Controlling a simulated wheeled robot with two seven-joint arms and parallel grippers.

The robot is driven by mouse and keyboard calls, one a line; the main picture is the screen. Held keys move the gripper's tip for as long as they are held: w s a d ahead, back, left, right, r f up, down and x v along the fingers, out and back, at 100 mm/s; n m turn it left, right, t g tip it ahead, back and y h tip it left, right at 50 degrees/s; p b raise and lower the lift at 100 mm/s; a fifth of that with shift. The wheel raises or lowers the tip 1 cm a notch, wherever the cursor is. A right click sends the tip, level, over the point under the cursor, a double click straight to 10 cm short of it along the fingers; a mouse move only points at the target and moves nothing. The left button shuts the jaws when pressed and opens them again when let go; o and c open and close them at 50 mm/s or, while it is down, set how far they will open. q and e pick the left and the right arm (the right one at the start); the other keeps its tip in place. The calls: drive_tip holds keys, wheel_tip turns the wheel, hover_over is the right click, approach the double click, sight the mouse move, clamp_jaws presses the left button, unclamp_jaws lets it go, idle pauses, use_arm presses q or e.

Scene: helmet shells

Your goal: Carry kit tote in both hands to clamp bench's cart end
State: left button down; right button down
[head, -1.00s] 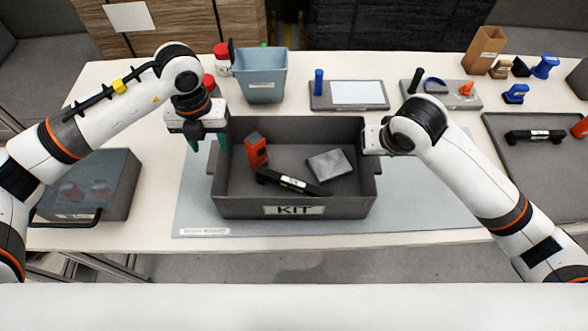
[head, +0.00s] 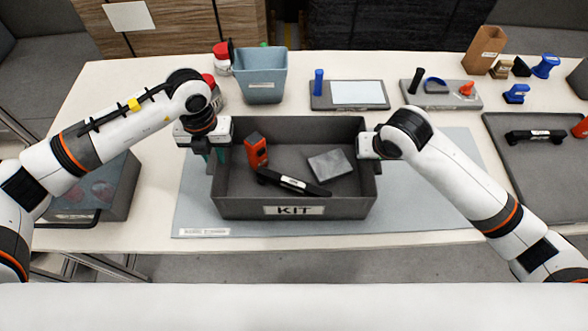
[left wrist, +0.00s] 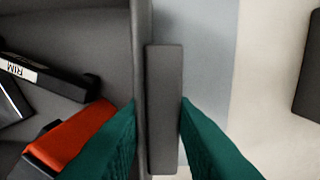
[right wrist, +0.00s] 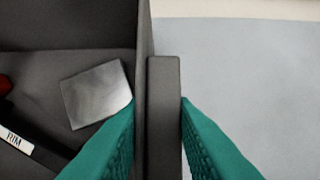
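The grey kit tote (head: 345,207) stands on the blue-grey mat on the table, its KIT label facing me. Inside lie an orange-red device (head: 256,151), a black bar marked RIM (head: 292,183) and a grey plate (head: 331,165). My left gripper (head: 212,153) is at the tote's left side; the left wrist view shows its teal fingers on both sides of the wall and handle (left wrist: 165,105), close against them. My right gripper (head: 369,156) is at the right side, its fingers likewise around the wall and handle (right wrist: 164,110). I cannot identify the clamp bench's cart end.
A blue-grey bin (head: 260,76) and a flat panel (head: 348,95) stand behind the tote. A tool board (head: 440,99) and a dark tray (head: 540,160) are to the right. A translucent-lidded box (head: 108,200) is at the left. The mat (head: 440,200) is bare right of the tote.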

use_arm(q)
drive_tip(key=shift+w+r, duration=0.1)
drive_tip(key=shift+r, duration=0.15)
use_arm(e)
drive_tip(key=shift+w+r, duration=0.1)
drive_tip(key=shift+r, duration=0.15)
